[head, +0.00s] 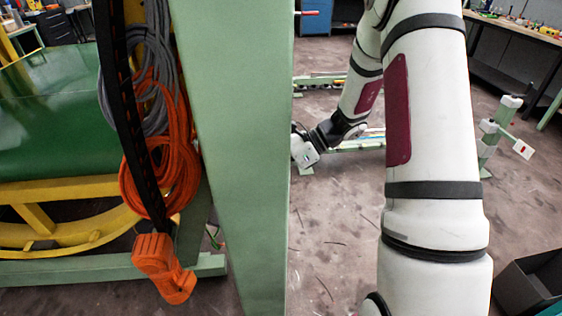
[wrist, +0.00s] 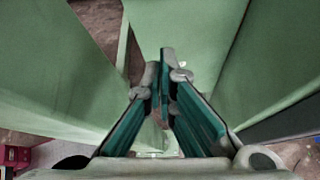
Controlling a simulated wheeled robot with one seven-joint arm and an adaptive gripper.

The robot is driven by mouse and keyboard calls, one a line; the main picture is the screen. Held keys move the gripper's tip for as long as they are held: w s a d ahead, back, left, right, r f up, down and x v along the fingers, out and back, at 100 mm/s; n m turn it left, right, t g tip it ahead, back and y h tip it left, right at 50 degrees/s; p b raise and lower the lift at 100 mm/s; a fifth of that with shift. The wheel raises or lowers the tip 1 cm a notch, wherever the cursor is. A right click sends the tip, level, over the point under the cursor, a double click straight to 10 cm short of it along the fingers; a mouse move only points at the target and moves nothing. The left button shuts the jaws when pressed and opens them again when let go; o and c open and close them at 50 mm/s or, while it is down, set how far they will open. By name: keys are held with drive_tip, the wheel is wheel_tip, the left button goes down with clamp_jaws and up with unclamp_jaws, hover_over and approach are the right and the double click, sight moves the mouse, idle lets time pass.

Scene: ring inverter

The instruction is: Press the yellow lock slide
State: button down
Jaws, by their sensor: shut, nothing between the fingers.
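My gripper (wrist: 165,68) is shut and empty in the wrist view, its teal-sided fingers meeting at the tips. The tips point in among pale green panels; I cannot tell whether they touch anything. I cannot make out the yellow lock slide in either view. In the head view my arm reaches away on the right and its end is beside the far edge of a pale green post (head: 238,130). The post hides the fingers there.
An orange pendant (head: 163,268) hangs on a black cable left of the post, with orange cable coils (head: 160,165) behind it. A green drum (head: 50,110) with a yellow rim (head: 45,222) stands at left. A dark bin (head: 535,285) is at lower right. Open floor (head: 335,235) lies right of the post.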

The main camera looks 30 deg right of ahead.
drive_tip(key=shift+w+a+r+p, duration=0.25)
drive_tip(key=shift+a+r, duration=0.2)
drive_tip(key=shift+r, duration=0.35)
drive_tip(key=shift+w+a+r+p, duration=0.1)
drive_tip(key=shift+w+a+r, duration=0.3)
drive_tip(key=shift+r, duration=0.35)
drive_tip(key=shift+s, duration=0.1)
